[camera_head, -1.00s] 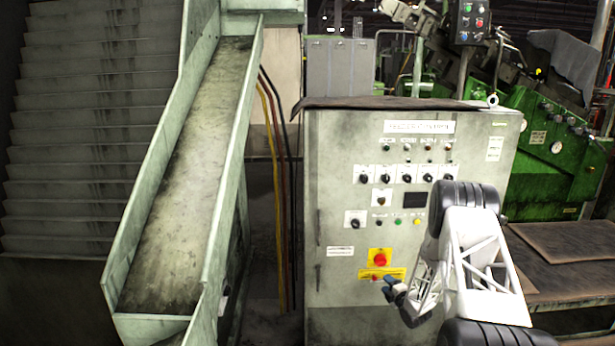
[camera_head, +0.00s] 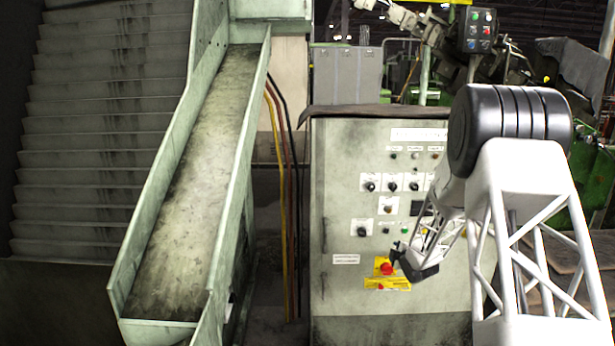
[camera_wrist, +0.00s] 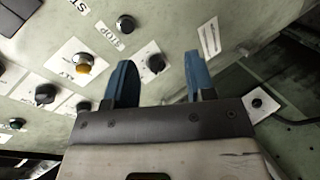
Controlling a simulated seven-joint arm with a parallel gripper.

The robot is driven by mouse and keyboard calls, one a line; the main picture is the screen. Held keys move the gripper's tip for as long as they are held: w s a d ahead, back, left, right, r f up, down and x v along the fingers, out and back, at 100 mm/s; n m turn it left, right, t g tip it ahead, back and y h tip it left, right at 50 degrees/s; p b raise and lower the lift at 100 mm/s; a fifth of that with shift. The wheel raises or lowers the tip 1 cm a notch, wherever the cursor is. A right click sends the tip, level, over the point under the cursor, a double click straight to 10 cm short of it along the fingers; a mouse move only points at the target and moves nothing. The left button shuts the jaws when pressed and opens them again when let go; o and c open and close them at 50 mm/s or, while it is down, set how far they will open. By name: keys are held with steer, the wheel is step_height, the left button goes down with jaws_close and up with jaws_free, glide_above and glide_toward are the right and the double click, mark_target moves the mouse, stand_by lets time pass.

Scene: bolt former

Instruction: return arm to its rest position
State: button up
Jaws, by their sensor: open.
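My white lattice arm (camera_head: 525,215) with black joints stands at the right in the head view, in front of the control cabinet. My gripper (camera_head: 400,258) shows small and dark at its end, in front of the panel's lower part, close to the red emergency button (camera_head: 387,268) on its yellow plate. In the wrist view my gripper (camera_wrist: 161,88) has two blue fingers spread apart with nothing between them. Beyond the fingertips is the panel face, with a black knob (camera_wrist: 153,64) and an orange button (camera_wrist: 84,63).
The grey-green cabinet (camera_head: 345,215) carries several knobs and buttons. A sloping metal chute (camera_head: 190,190) and steps (camera_head: 100,150) stand at the left. Cables (camera_head: 283,200) hang between chute and cabinet. Green machinery and a small pendant box (camera_head: 481,30) are behind at the right.

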steer(key=s+a+r+m+g+h, duration=0.2)
steer(key=s+a+r+m+g, duration=0.15)
steer(key=s+r, duration=0.85)
steer(key=s+a+r+m+g+h, duration=0.1)
steer(key=s+a+r+m+g, duration=0.3)
steer(key=s+r, duration=0.85)
steer(key=s+a+m+g, duration=0.1)
steer(key=s+a+m, duration=0.2)
steer(key=s, duration=1.7)
steer(key=s+a+r+m+g+y, duration=0.1)
steer(key=s+m, duration=0.4)
steer(key=s, duration=1.5)
steer(key=a+g, duration=0.1)
steer(key=a, duration=0.1)
steer(key=shift+a, duration=0.35)
steer(key=shift+r+g, duration=0.1)
steer(key=shift+g, duration=0.15)
